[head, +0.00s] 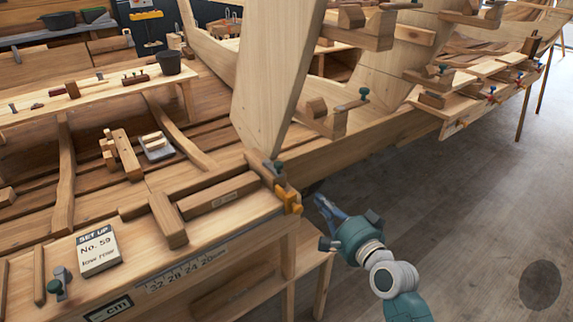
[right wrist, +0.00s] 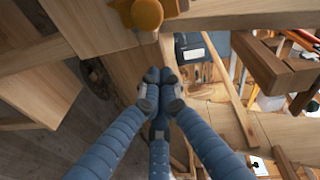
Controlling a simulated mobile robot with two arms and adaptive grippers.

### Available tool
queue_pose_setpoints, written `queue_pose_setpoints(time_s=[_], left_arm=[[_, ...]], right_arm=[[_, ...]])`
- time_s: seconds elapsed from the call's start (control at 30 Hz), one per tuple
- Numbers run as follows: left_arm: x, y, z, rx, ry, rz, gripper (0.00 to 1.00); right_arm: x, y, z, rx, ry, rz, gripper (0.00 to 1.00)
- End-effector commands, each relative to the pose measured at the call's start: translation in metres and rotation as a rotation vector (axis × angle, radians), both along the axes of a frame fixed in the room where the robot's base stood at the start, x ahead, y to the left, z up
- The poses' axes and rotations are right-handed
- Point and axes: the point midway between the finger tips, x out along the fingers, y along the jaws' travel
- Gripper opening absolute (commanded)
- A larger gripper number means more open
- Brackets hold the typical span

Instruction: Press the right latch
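An orange-yellow latch (head: 289,199) sits at the right front corner of the wooden bench, just below a green-knobbed fitting (head: 278,168). An orange knob, apparently the same latch, shows at the top edge of the right wrist view (right wrist: 147,14), partly cut off. My right gripper (head: 322,203) is just right of the latch in the head view, apart from it. In the right wrist view its blue fingertips (right wrist: 160,82) are drawn together with nothing visible between them, below the knob in the picture. My left gripper is not in view.
The bench front carries a number scale (head: 187,270). A "No. 59" card (head: 98,251) and a green-knobbed clamp (head: 58,283) are at its left. A tall plank (head: 275,75) stands behind the latch. Bare floor (head: 470,220) is open to the right.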

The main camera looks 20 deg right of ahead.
Motion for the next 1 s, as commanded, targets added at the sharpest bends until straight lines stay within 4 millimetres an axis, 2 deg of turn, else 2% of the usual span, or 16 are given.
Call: queue_pose_setpoints(time_s=[0.03, 0.1, 0.2, 0.3, 0.73, 0.87, 1.0], left_arm=[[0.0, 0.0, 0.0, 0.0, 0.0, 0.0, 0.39], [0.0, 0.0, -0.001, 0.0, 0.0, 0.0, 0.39], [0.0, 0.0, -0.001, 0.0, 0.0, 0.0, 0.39], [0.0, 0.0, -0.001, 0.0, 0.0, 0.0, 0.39], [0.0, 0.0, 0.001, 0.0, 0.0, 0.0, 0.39], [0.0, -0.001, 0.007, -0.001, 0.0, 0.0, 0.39], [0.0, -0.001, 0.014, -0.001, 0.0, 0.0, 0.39]], right_arm=[[-0.001, 0.0, 0.027, 0.031, -0.042, 0.004, 0.0], [-0.004, 0.002, 0.055, 0.07, -0.084, 0.012, 0.0], [-0.009, 0.003, 0.081, 0.105, -0.123, 0.021, 0.0], [-0.011, 0.004, 0.093, 0.122, -0.142, 0.026, 0.0], [-0.006, 0.005, 0.096, 0.124, -0.145, 0.026, 0.0], [0.01, 0.008, 0.099, 0.126, -0.146, 0.027, 0.0], [0.038, 0.012, 0.101, 0.125, -0.146, 0.026, 0.0]])
